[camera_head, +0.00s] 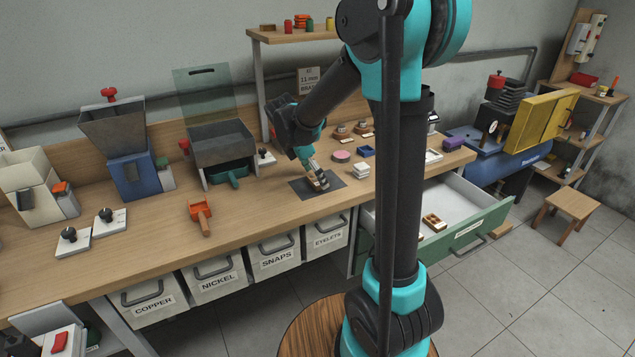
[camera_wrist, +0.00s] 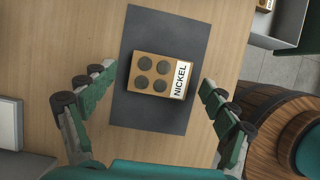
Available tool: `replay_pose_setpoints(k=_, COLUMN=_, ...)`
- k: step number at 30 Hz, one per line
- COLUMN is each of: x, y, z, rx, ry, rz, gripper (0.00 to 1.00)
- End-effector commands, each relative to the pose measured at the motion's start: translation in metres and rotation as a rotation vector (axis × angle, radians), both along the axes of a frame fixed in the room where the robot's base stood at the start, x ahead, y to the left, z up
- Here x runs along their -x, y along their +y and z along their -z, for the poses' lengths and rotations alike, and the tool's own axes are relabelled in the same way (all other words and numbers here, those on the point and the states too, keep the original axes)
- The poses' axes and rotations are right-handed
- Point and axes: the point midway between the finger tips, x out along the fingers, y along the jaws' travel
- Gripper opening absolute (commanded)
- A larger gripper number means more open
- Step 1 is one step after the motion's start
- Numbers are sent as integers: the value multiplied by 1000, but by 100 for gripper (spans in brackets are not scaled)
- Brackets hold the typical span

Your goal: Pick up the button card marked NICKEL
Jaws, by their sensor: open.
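The NICKEL button card (camera_wrist: 160,74) is a tan card with several dark round buttons and a white label reading NICKEL along one edge. It lies on a dark grey mat (camera_wrist: 160,117) on the wooden workbench. In the wrist view my gripper (camera_wrist: 155,77) is open, with one finger on each side of the card and a gap visible on both sides. In the head view my gripper (camera_head: 317,180) points down at the mat (camera_head: 337,183) and partly hides the card there.
Beside the mat on the bench (camera_head: 262,227) are a pink disc (camera_head: 341,156) and white blocks (camera_head: 360,171). An orange scoop (camera_head: 200,214) lies to the left. An open green drawer (camera_head: 468,237) juts out at the right. A wooden barrel (camera_wrist: 275,120) stands beside the bench.

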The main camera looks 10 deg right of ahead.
Motion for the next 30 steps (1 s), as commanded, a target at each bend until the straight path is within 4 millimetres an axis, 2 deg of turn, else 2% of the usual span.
replay_pose_setpoints(k=8, x=0, y=-2, z=4, rx=0, ry=0, rz=0, gripper=86)
replay_pose_setpoints(k=11, x=0, y=-2, z=4, rx=0, ry=0, rz=0, gripper=76)
replay_pose_setpoints(k=21, x=0, y=-2, z=4, rx=0, ry=0, rz=0, gripper=34)
replay_pose_setpoints(k=23, x=0, y=-2, z=4, rx=0, ry=0, rz=0, gripper=29)
replay_pose_setpoints(k=30, x=0, y=-2, z=2, rx=0, ry=0, rz=0, gripper=28)
